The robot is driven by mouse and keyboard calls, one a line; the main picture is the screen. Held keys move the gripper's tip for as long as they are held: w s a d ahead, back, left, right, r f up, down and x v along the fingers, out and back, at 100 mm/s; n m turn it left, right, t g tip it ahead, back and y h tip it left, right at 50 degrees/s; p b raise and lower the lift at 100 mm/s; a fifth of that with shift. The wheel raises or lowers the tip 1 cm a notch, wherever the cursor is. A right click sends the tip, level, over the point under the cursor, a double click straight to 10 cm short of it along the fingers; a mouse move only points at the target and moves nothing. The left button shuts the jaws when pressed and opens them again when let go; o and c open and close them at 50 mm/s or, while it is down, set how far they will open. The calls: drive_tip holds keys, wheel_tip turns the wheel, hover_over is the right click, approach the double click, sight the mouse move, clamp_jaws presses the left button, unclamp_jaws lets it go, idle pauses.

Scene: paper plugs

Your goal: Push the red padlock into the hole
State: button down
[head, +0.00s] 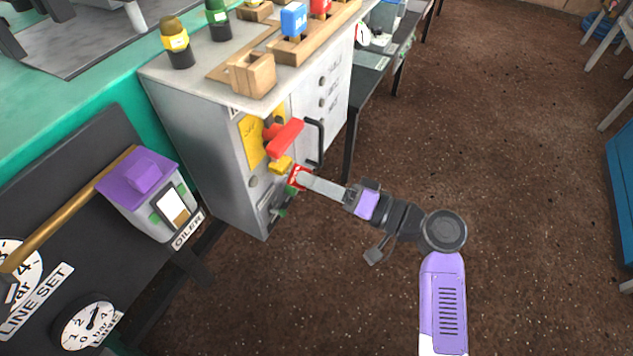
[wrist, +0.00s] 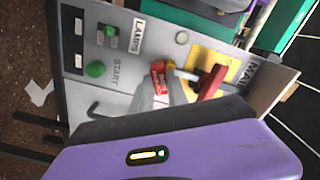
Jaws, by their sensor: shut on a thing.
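The red padlock (head: 296,176) with a white label is at the tips of my gripper (head: 306,180), just in front of the grey cabinet's front. It also shows in the wrist view (wrist: 159,77), between the fingers, which are shut on it. A small yellow piece (head: 281,165) lies just beyond the padlock; I cannot tell whether they touch. A red switch handle (head: 285,138) stands out from a yellow plate (head: 251,142), close beside the padlock. It also shows in the wrist view (wrist: 212,80). The hole is not clearly visible.
The grey cabinet (head: 215,150) carries a black handle (head: 320,142) and green buttons (wrist: 96,69). Wooden blocks (head: 253,74) and coloured plugs stand on top. A purple-topped oiler box (head: 140,175) is at the left. Open brown floor lies at the right.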

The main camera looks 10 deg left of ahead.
drive_tip(key=c, duration=1.2)
unclamp_jaws()
drive_tip(key=shift+a, duration=0.1)
drive_tip(key=p+v, duration=0.2)
drive_tip(key=v, duration=0.5)
drive_tip(key=shift+d, duration=0.4)
drive_tip(key=shift+s, duration=0.1)
